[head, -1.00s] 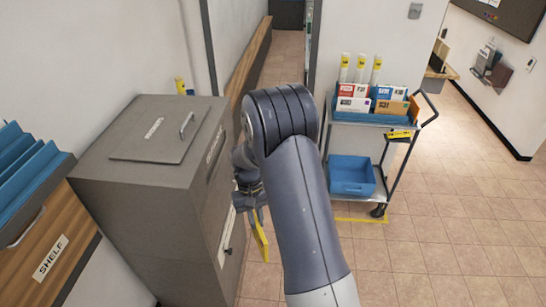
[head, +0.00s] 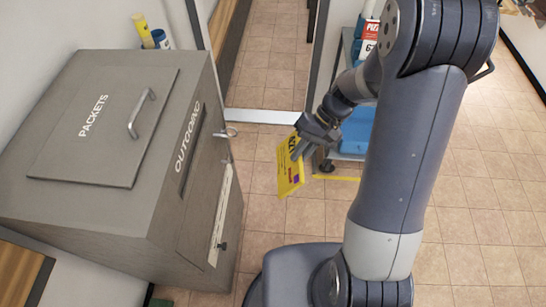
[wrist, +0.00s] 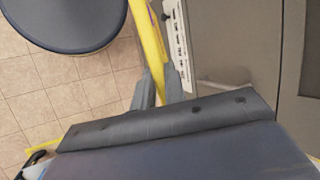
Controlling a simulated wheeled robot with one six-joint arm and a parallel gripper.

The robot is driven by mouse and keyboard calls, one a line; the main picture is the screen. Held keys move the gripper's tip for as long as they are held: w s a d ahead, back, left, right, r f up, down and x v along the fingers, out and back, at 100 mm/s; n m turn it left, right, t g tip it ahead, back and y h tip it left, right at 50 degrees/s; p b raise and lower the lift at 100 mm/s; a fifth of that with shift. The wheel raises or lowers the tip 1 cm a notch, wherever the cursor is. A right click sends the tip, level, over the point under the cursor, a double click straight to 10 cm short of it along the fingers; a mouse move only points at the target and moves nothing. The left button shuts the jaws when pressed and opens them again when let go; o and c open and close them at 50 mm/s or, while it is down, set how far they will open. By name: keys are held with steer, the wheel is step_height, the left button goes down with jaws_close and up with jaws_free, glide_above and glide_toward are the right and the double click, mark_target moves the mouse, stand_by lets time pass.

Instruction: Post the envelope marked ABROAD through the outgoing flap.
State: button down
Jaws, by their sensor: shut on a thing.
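A yellow envelope (head: 290,174) with dark print and a small purple patch hangs tilted from my gripper (head: 303,146); I cannot read ABROAD on it. My gripper is shut on its upper edge. In the wrist view the envelope (wrist: 150,40) shows nearly edge-on between the fingers (wrist: 160,90). The grey box (head: 120,215) stands left in the head view, with OUTGOING lettered on its right face. A dark, narrow flap area (head: 190,160) lies beside that lettering. The envelope is right of this face, with a gap of floor visible between them.
A PACKETS lid (head: 92,125) with a handle tops the box. A white label strip (head: 221,215) and a key-like fitting (head: 228,133) are on its right side. The trolley (head: 345,155) stands behind my arm. Tiled floor is clear at right.

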steer(key=s+a+y+b, duration=0.1)
steer(key=a+y+b, duration=0.1)
steer(key=s+a+n+y+b, duration=0.1)
steer(key=a+y+b, duration=0.1)
steer(key=s+a+g+y+b, duration=0.1)
steer(key=y+b, duration=0.1)
steer(key=shift+a+r+n+y, duration=0.15)
steer(key=shift+a+n+y, duration=0.15)
steer(key=shift+a+y, duration=0.1)
step_height(320, 180, up, 3)
steer(key=a+y+b, duration=0.2)
steer(key=y+b, duration=0.2)
steer(key=y, duration=0.1)
glide_toward(191, 149)
steer(key=shift+s+a+t, duration=0.2)
steer(key=shift+s+t, duration=0.2)
steer(key=shift+s, duration=1.1)
steer(key=shift+w+a+b, duration=0.15)
steer(key=shift+a+b, duration=0.45)
steer(key=shift+a, duration=1.4)
steer(key=shift+w+a+b, duration=0.2)
steer(key=shift+a+b, duration=0.35)
steer(key=shift+a, duration=1.45)
